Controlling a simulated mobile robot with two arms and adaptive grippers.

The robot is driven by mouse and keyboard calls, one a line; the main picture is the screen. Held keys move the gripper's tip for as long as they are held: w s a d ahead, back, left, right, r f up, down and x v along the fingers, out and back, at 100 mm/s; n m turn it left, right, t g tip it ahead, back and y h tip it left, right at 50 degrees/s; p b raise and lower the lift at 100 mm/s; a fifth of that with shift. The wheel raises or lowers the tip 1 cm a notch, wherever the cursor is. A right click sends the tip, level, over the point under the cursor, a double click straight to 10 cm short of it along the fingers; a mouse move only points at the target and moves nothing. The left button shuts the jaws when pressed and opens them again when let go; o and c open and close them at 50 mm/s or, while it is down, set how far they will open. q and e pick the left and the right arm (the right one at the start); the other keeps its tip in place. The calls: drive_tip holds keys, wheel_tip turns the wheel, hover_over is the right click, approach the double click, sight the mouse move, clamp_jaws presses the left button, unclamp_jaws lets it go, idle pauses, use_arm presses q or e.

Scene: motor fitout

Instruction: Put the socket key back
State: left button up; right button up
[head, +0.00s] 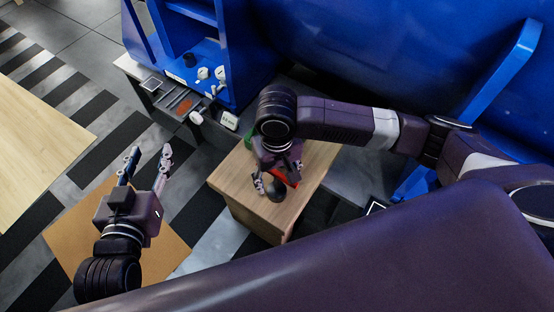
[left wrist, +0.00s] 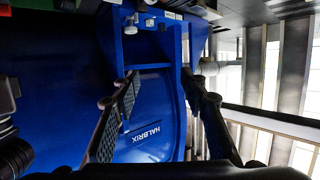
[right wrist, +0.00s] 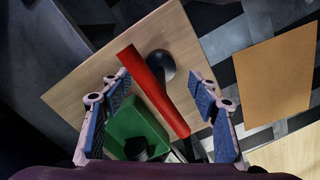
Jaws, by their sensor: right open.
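A long red bar (right wrist: 154,90) lies slanted over the small wooden-topped table (right wrist: 85,88), beside a black rounded object (right wrist: 161,64). I cannot tell for sure which thing is the socket key. My right gripper (right wrist: 158,98) is open above the table, its fingers on either side of the red bar, with nothing clearly gripped. In the head view my right gripper (head: 278,178) partly hides the red bar (head: 291,177); the black object (head: 277,190) shows beside it. My left gripper (head: 151,157) is open and empty, away from the table on the left.
A green bin (right wrist: 135,128) with a dark item inside stands on the table close to the right gripper's fingers. A grey ledge with slots (head: 180,103) and a white label block (head: 229,120) lies beside the blue machine (head: 370,45).

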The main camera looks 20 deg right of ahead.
sight(277, 173)
wheel_tip(277, 173, up, 4)
drive_tip(key=shift+r+p, duration=0.15)
drive_tip(key=shift+p, duration=0.75)
use_arm(q)
drive_tip(key=s+a+f+g+y+p, duration=0.1)
drive_tip(key=s+a+f+g+y, duration=0.1)
drive_tip(key=s+a+f+g, duration=0.3)
drive_tip(key=s+f+g, duration=0.4)
drive_tip(key=s+f, duration=0.3)
drive_tip(key=s, duration=0.2)
drive_tip(key=shift+a+f+n, duration=0.2)
drive_tip(key=shift+f+n, duration=0.05)
drive_tip(key=shift+n, duration=0.05)
use_arm(e)
wheel_tip(277, 173, up, 3)
drive_tip(key=shift+r, duration=0.1)
use_arm(q)
drive_tip(key=shift+s, duration=0.15)
